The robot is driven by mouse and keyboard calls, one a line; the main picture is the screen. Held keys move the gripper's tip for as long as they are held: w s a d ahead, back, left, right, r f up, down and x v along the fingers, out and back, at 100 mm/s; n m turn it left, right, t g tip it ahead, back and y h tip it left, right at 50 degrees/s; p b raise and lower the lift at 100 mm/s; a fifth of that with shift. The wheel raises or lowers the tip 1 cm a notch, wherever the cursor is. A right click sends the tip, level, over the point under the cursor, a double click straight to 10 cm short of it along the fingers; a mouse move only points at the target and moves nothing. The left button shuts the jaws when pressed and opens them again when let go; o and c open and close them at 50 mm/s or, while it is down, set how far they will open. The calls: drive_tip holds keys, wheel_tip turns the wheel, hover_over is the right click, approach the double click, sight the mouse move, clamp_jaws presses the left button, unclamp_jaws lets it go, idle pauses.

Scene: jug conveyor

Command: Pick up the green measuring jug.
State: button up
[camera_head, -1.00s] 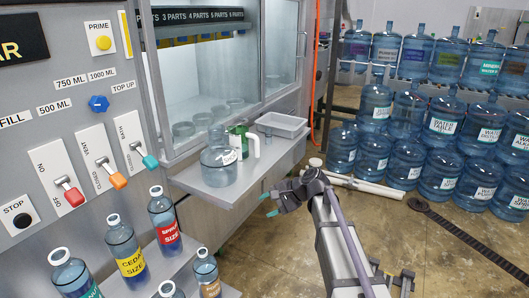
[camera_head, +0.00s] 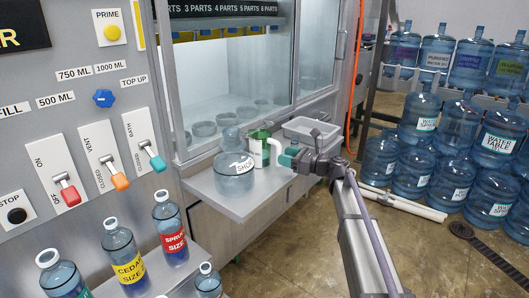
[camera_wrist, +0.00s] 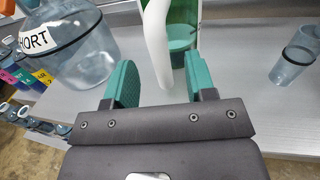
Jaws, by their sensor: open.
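The green measuring jug (camera_head: 259,150) stands upright on the grey shelf, with its white handle on the right side. In the wrist view the green jug (camera_wrist: 184,14) is cut off at the top, and its white handle reaches down between the two teal fingers. My gripper (camera_head: 288,157) is open, just right of the handle in the head view. In the wrist view my gripper (camera_wrist: 160,82) has its fingers on either side of the handle's lower part, with gaps showing. No grip is made. Whether the handle lies fully within finger depth is unclear.
A large clear jug marked SHORT (camera_head: 233,180) stands left of the green jug, close to the left finger in the wrist view. A clear beaker (camera_wrist: 298,52) stands to the right. A pale tray (camera_head: 311,131) sits behind my gripper. The shelf's front (camera_head: 235,202) is clear.

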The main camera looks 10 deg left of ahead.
sight(266, 151)
drive_tip(key=x, duration=0.5)
drive_tip(key=shift+w+a, duration=0.1)
drive_tip(key=shift+w, duration=0.05)
clamp_jaws()
idle(0.4)
